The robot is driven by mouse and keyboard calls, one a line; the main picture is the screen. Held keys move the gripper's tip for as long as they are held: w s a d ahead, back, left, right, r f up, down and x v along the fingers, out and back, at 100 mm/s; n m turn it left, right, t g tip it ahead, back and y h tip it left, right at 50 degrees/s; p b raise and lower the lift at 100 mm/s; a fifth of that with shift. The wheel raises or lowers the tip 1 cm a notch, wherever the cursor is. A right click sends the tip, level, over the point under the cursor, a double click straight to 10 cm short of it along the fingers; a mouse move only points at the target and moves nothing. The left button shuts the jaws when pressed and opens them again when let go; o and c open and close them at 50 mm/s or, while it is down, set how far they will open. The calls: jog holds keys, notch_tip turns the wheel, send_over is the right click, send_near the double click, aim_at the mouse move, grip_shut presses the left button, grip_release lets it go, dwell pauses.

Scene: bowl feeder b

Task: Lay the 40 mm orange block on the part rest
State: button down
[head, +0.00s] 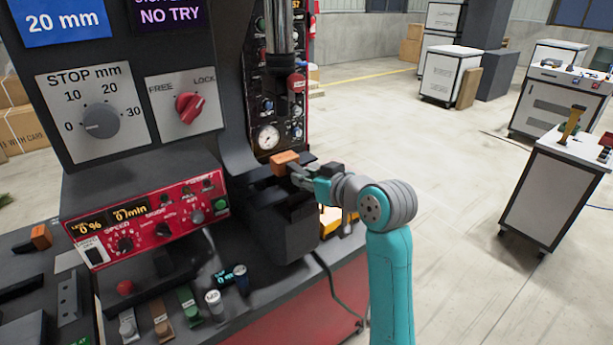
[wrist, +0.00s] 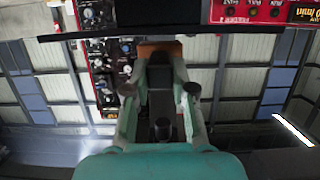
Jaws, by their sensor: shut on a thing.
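An orange block (head: 284,160) sits at the tips of my gripper (head: 299,167) in the head view, in front of the machine's dark column. In the wrist view the orange block (wrist: 160,48) shows at the far end, between the fingertips of my gripper (wrist: 160,62), which is shut on it. The block is held above a dark stepped housing (head: 285,222). A second orange block (head: 40,237) lies at the far left on the dark bench. I cannot tell which surface is the part rest, and the block's underside is hidden.
A red control panel (head: 150,215), a stop dial (head: 101,120) and a red lock knob (head: 189,107) are left of the block. Several small canisters and switches line the bench front. A gauge (head: 267,137) stands behind the block. Open floor (head: 440,170) lies to the right.

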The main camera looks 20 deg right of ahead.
jog(key=shift+f, duration=0.65)
jog(key=c, duration=0.9)
grip_release()
jog(key=shift+f, duration=0.1)
